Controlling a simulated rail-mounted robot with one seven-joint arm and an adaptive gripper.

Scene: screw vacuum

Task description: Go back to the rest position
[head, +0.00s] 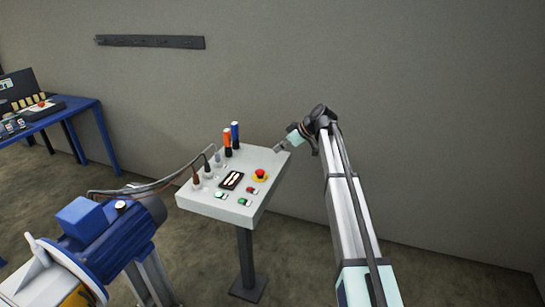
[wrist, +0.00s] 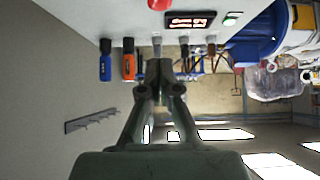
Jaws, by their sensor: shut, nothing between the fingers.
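My gripper (head: 279,149) is at the far right edge of the control panel (head: 223,205) in the head view, small and apart from the emergency stop button (head: 260,175). In the wrist view my gripper (wrist: 160,68) is shut with its fingertips together and nothing between them. The panel also shows at the top of the wrist view (wrist: 80,18), with a lit display (wrist: 190,22). A blue handle (wrist: 105,62) and an orange handle (wrist: 129,62) stand on the panel, to the left of the fingers in the wrist view.
A blue motor unit (head: 115,232) stands left of the panel, with cables (head: 165,183) running between them. A blue table (head: 75,110) with equipment is at the far left. A dark hook rail (head: 150,41) is on the wall. The floor right of my arm is clear.

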